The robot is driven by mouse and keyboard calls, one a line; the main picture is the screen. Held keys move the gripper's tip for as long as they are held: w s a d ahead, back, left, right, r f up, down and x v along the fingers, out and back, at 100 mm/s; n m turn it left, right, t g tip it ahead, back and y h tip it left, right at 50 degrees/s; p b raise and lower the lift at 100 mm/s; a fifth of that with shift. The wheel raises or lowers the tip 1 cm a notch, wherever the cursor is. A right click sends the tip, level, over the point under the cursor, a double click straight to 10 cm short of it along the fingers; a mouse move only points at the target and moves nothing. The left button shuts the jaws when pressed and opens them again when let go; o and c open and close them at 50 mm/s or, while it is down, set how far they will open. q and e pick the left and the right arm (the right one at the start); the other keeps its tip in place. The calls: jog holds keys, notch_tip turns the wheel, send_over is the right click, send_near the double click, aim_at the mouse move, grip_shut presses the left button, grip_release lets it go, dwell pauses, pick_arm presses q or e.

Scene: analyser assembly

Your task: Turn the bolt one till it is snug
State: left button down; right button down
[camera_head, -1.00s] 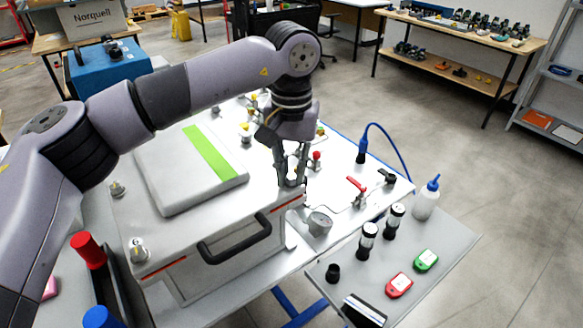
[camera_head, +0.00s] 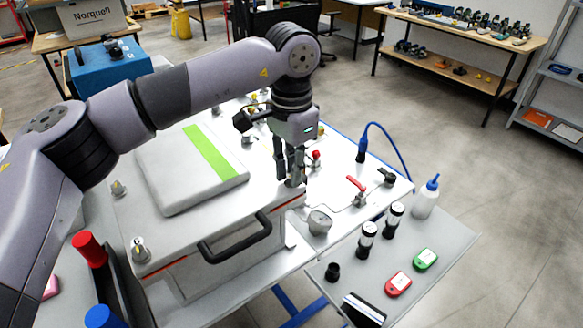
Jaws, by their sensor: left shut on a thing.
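My left gripper (camera_head: 291,180) comes in from above and points straight down at the right corner of the white analyser box (camera_head: 150,206). Its fingers are shut on a small bolt there, which they mostly hide. I cannot see how deep its thread sits. Another bolt (camera_head: 118,188) stands at the left corner of the box, and one more bolt (camera_head: 139,252) stands upright at the near corner. My right gripper is not in view.
A black handle (camera_head: 235,240) juts from the box's front. Valves, a red lever (camera_head: 356,184) and a blue hose (camera_head: 390,140) crowd the table to the right. A grey side tray (camera_head: 330,292) holds dark vials, red and green devices and a bottle (camera_head: 426,198).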

pick_arm(q)
jog(key=shift+r, duration=0.1)
dwell(0.4)
jog(key=c, duration=1.5)
grip_release()
notch_tip(320, 180, up, 12)
jog(key=shift+f, duration=0.1)
